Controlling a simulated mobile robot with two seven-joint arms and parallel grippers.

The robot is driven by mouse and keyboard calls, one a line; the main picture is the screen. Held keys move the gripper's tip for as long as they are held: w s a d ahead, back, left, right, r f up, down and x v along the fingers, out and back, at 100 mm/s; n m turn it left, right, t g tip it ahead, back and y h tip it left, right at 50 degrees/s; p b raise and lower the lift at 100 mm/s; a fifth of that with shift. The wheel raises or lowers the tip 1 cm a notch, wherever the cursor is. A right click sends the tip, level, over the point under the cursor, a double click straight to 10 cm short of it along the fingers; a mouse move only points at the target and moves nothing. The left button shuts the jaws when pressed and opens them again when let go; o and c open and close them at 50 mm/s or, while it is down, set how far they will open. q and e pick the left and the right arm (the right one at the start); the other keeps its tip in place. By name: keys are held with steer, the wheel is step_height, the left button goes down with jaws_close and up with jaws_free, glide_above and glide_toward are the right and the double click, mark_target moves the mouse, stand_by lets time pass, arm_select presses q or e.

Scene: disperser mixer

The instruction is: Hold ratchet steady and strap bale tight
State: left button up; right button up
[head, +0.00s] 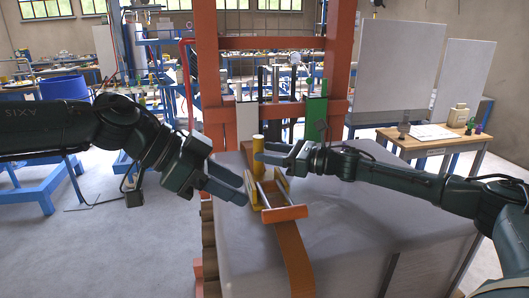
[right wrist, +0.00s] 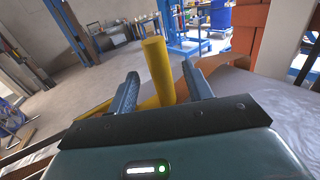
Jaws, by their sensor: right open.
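The ratchet (head: 285,213) sits on top of the grey bale (head: 350,235), with an orange bar, metal rods and an upright yellow handle (head: 257,172). The orange-brown strap (head: 292,255) runs from the ratchet over the bale's near edge. My right gripper (head: 263,153) is open at the handle's upper part. In the right wrist view the yellow handle (right wrist: 158,70) stands between the two spread fingers, with visible gaps. My left gripper (head: 243,193) is just left of the ratchet, fingertips close to the handle's base; its finger gap is unclear.
A red-orange press frame (head: 208,75) rises behind the bale on both sides. A wooden table (head: 440,145) with small items stands at the right, near grey panels (head: 398,65). Blue stands (head: 35,185) are at the left. Open floor lies at the lower left.

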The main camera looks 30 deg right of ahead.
steer(key=shift+x, duration=0.85)
jaws_close()
steer(key=c, duration=0.6)
jaws_free()
steer(key=shift+c, duration=0.2)
steer(key=c, duration=0.4)
